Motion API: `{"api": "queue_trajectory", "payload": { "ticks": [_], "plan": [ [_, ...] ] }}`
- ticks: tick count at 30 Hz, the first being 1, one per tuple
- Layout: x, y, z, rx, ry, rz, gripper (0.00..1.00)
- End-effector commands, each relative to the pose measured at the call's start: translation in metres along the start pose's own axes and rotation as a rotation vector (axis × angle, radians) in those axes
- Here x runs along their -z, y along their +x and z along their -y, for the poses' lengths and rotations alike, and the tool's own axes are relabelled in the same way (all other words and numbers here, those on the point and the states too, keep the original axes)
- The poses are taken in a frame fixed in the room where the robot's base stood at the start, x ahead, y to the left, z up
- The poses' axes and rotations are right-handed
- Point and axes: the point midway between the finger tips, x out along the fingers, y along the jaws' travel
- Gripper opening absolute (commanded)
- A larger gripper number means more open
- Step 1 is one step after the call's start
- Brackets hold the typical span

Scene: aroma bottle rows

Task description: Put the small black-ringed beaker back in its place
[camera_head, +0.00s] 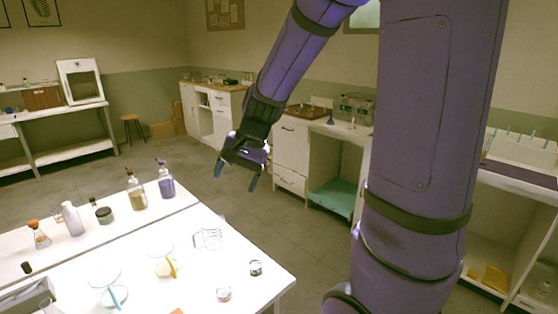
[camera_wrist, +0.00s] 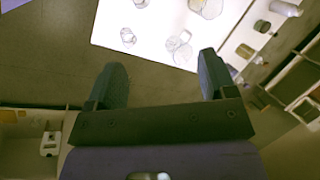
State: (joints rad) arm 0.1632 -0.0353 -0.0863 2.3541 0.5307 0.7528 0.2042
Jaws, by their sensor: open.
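Two small glass beakers stand on the white table (camera_head: 190,300) near its right corner. The one closer to the right edge (camera_head: 256,267) shows a dark band and looks like the black-ringed beaker; the other small beaker (camera_head: 224,294) is paler, and its ring colour is hard to tell. In the wrist view, the first seems to be the small beaker (camera_wrist: 128,37) near the table edge. My gripper (camera_head: 236,175) is open and empty, pointing down over the floor beyond the table's far edge. In the wrist view, nothing is between its fingers (camera_wrist: 162,72).
A larger glass beaker (camera_head: 209,235) stands near the far edge. Funnels on stands (camera_head: 163,262) are left of it. A row of bottles, including a blue one (camera_head: 166,183) and a brown one (camera_head: 136,192), lines the back. Floor beside the table is clear.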

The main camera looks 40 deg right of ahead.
Motion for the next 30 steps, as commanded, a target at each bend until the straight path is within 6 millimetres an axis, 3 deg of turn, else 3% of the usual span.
{"api": "queue_trajectory", "payload": {
  "ticks": [1,8,18,24,30],
  "plan": [
    [-0.013,-0.014,0.002,0.001,-0.064,-0.018,0.77],
    [-0.068,-0.062,-0.006,-0.033,-0.351,-0.099,0.77],
    [-0.136,-0.115,-0.041,-0.122,-0.729,-0.259,0.77],
    [-0.156,-0.131,-0.059,-0.17,-0.858,-0.33,0.77],
    [-0.161,-0.135,-0.065,-0.188,-0.894,-0.351,0.77]
  ]
}}
